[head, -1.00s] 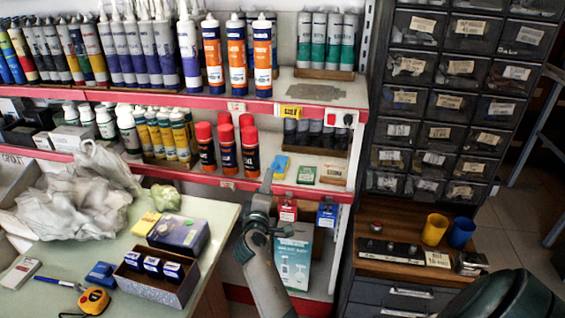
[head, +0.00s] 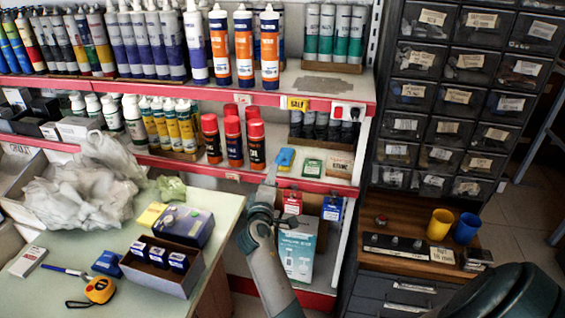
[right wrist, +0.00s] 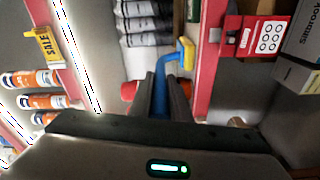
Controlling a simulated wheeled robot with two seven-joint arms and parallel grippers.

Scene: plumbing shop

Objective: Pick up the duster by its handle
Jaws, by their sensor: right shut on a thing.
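The duster (head: 285,158) has a blue handle and a small yellow part. In the head view it shows on the lower shelf near the front edge. My right gripper (head: 266,194) is just below and in front of that shelf edge; its fingertips are hard to make out there. In the right wrist view my right gripper (right wrist: 162,98) has its two dark fingers on either side of the blue handle of the duster (right wrist: 161,70), shut on it. The duster's yellow part (right wrist: 187,52) lies beyond the fingers, by the red shelf edge. My left gripper is not in view.
The red-edged shelf (head: 335,186) holds red-capped cans (head: 233,137) left of the duster and small boxes (head: 312,166) right of it. Red and blue packages (head: 292,202) hang below. A table (head: 205,265) stands at left, a drawer cabinet (head: 455,95) at right.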

